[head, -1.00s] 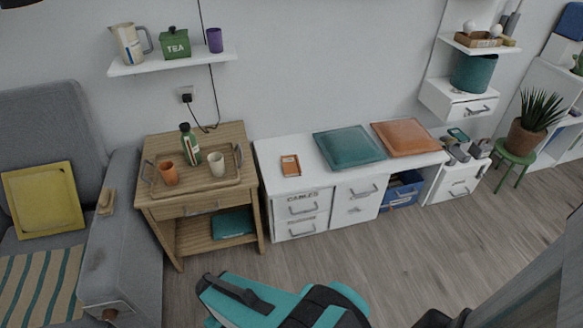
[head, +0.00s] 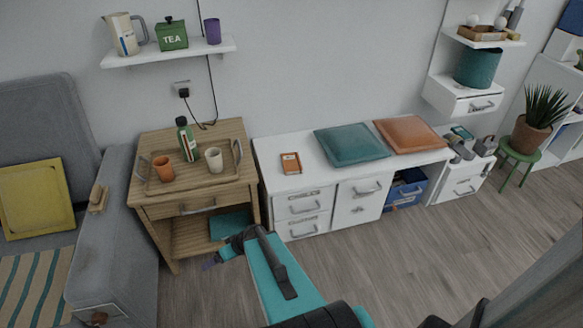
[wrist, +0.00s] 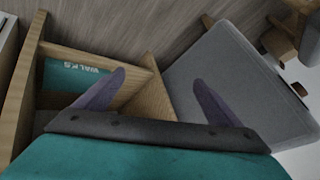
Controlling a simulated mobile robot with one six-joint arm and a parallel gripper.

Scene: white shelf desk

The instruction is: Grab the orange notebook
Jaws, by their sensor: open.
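The orange notebook (head: 291,163) is small and lies flat on the left part of the white desk top (head: 283,182) in the head view. It does not show in the wrist view. My gripper (head: 212,261) is in front of the wooden side table, low and to the left of the notebook, well apart from it. In the wrist view, the purple fingers of my gripper (wrist: 158,77) are spread wide with nothing between them.
The wooden side table (head: 185,196) bears a tray with a bottle and two cups. A teal book (wrist: 75,77) lies on its lower shelf. A grey armchair (head: 110,235) stands left. Teal (head: 350,146) and orange (head: 410,134) cushions lie right of the notebook.

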